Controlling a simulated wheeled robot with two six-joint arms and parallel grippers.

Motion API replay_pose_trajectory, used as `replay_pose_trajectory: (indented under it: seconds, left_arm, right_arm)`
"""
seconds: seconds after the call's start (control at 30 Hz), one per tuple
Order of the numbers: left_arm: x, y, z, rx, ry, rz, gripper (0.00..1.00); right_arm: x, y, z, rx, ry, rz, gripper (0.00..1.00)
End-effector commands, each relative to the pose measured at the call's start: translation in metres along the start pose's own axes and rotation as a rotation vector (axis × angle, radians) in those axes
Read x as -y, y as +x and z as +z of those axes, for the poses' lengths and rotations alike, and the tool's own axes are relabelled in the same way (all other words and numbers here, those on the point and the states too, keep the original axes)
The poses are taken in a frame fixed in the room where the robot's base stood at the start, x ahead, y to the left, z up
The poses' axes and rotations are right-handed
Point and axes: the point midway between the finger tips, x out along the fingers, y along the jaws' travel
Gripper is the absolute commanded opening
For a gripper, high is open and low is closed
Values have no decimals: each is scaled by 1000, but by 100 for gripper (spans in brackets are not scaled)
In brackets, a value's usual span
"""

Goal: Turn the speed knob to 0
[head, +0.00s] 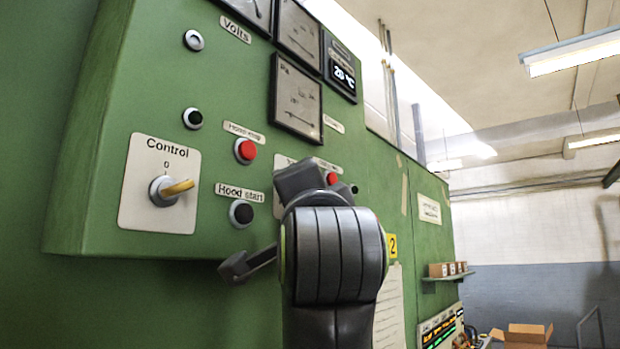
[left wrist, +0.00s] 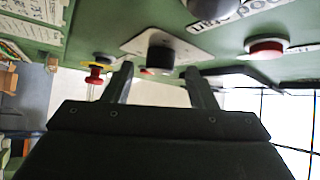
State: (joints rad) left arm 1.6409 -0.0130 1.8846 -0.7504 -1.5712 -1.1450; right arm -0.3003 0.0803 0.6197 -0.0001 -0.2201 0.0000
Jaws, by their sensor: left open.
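A dark round knob (left wrist: 160,59) on a pale plate (left wrist: 182,47) shows in the left wrist view, likely the speed knob; its label and setting cannot be read. My left gripper (left wrist: 158,74) is open there, its two fingertips on either side of the knob in the picture; contact cannot be told. In the head view my left gripper (head: 268,224) is in front of the green panel, and my wrist hides the knob. Only a strip of a pale plate (head: 281,203) shows beside it. My right gripper is not in view.
The green panel (head: 105,110) also carries the yellow-handled Control switch (head: 175,189), the black Hood start button (head: 241,213) and red buttons (head: 245,150). Gauges (head: 297,97) and a temperature display (head: 343,75) sit above. A red mushroom button (left wrist: 95,76) shows in the wrist view.

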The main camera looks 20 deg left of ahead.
Motion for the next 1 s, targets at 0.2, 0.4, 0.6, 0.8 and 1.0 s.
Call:
replay_pose_trajectory:
  seconds: [0.2,0.4,0.6,0.8,1.0]
  left_arm:
    - [0,16,0,0,0,0,52]
    - [-1,17,0,-1,0,0,52]
    - [0,17,0,-1,0,0,40]
    - [0,17,0,-1,0,0,14]
    - [-1,16,0,-1,-3,-3,7]
  right_arm:
    - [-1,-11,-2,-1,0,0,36]
    - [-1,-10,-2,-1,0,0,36]
    - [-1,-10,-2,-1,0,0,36]
    - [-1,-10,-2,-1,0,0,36]
    - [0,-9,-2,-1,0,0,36]
